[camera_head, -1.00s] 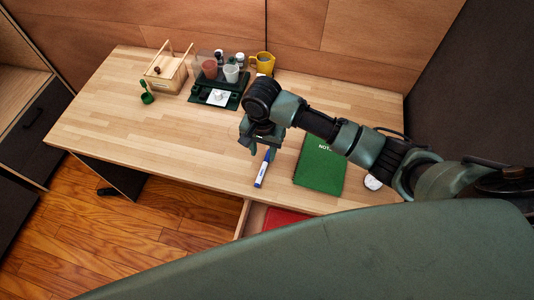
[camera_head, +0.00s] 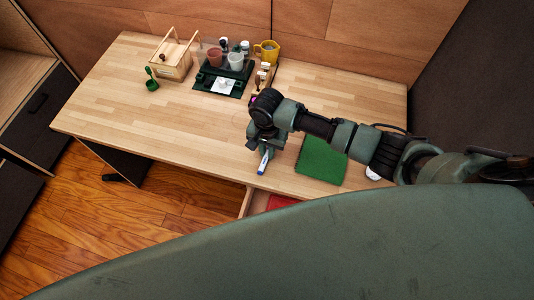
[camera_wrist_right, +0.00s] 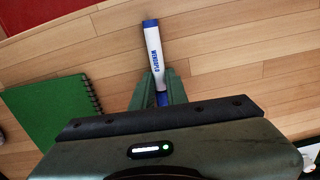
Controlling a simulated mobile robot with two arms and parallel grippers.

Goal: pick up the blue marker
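The blue marker (camera_head: 264,162) has a white body with blue ends and lies near the front edge of the wooden desk. My right gripper (camera_head: 256,146) points down over its far end. In the right wrist view, the marker (camera_wrist_right: 154,45) runs between the two fingers of the gripper (camera_wrist_right: 159,78), and its white barrel sticks out beyond the tips. The fingers are close on both sides of it. I cannot tell whether they press on it or whether a small gap remains. My left gripper is not in view.
A green notebook (camera_head: 321,161) lies right of the marker. Below the desk edge, a partly open drawer shows something red (camera_head: 281,202). A black tray (camera_head: 210,87) with cups, a yellow mug (camera_head: 267,52) and a wooden caddy (camera_head: 170,63) stand at the back. The desk's left part is clear.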

